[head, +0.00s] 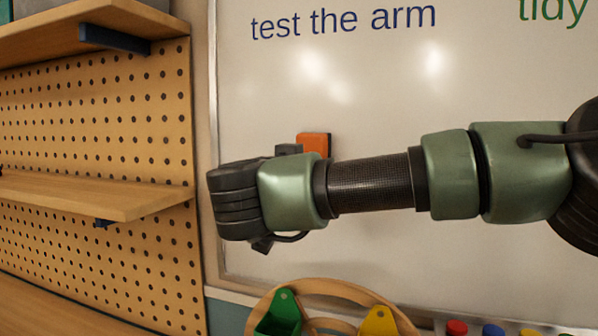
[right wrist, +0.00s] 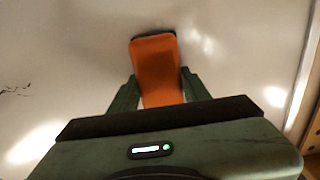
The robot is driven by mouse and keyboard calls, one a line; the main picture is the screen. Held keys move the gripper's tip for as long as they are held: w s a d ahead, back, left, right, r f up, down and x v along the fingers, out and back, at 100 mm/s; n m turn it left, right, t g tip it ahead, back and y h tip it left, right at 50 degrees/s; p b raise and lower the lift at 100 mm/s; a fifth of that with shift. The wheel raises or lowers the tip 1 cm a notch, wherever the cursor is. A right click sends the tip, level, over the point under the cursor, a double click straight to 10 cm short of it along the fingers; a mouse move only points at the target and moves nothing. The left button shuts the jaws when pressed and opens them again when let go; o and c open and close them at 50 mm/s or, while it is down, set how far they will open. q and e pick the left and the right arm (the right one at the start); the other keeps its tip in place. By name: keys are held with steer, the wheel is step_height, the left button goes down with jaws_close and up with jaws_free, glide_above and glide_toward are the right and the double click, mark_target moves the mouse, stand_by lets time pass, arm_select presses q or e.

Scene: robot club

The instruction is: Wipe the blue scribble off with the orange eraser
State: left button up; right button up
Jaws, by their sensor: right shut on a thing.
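The orange eraser (head: 314,143) shows in the head view just above my right wrist, in front of the whiteboard (head: 480,80). In the right wrist view the orange eraser (right wrist: 156,62) sits between the two green fingers of my right gripper (right wrist: 158,90), which is shut on it. Its dark far edge faces the board and looks at or very close to the surface; I cannot tell if it touches. A small dark squiggly mark (right wrist: 15,91) lies at the left edge of the right wrist view; its colour is unclear. No blue scribble is clear in the head view, where my arm covers part of the board. My left gripper is out of view.
The board carries blue writing "test the arm" (head: 345,21) and green writing "tidy" (head: 552,10). A pegboard with wooden shelves (head: 100,195) stands at left. Below are a round wooden holder (head: 330,285) with green and yellow items and several coloured caps.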

steer(key=shift+s+d+b, duration=0.2)
steer(key=shift+d, duration=0.35)
steer(key=shift+s+d+b, duration=0.2)
steer(key=shift+d, duration=0.35)
steer(key=d+b, duration=0.1)
steer(key=s+d+b, duration=0.1)
steer(key=d, duration=0.1)
steer(key=shift+s+d, duration=0.2)
steer(key=shift+d, duration=0.05)
